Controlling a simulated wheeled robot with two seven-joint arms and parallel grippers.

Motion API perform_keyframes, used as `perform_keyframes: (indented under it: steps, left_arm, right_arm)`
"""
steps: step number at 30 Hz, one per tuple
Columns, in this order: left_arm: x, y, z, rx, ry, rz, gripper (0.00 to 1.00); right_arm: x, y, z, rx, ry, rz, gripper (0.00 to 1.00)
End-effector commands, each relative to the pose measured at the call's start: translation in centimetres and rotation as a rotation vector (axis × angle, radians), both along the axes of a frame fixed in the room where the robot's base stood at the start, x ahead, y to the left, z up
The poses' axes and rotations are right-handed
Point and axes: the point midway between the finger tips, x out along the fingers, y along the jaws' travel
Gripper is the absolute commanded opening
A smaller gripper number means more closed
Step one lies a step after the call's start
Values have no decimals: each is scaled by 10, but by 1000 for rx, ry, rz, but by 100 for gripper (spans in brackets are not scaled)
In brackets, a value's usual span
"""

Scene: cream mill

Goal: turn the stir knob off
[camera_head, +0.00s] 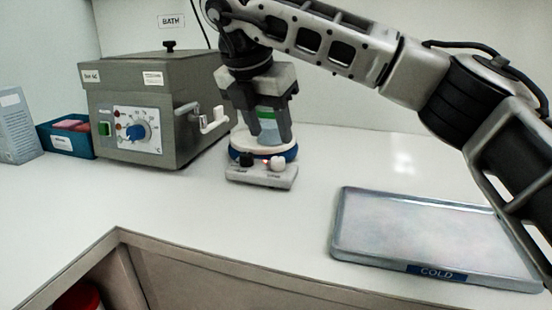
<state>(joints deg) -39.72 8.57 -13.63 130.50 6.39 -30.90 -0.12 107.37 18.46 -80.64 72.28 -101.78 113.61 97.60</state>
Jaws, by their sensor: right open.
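A small stirrer (262,178) stands on the counter in the middle, with a white round top plate and a blue ring beneath it. Its front panel carries a black knob (246,160) on the left and a white knob (277,163) on the right, with a small red light between them. The labels under the knobs are too small to read. A clear vessel with a green band (267,114) stands on the plate. My right gripper (269,135) points down with open fingers on either side of the vessel in the picture; I cannot tell whether they touch it. My left gripper is out of view.
A grey bath box (185,140) with a blue dial, a lid knob and a side tap stands left of the stirrer. A blue bin (67,142) and a carton (16,125) are farther left. A COLD plate (420,232) lies at right. The counter before the stirrer is clear.

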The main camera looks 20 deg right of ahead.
Motion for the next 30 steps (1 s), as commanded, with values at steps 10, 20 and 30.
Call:
perform_keyframes:
  steps: [10, 20, 30]
  left_arm:
    - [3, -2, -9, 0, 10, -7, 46]
    - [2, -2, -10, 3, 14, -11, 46]
    - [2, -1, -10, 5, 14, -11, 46]
  right_arm:
    - [14, -17, -53, 0, 0, 1, 46]
    - [17, -19, -61, 1, -1, 3, 46]
    - [16, -19, -61, 1, -1, 3, 2]
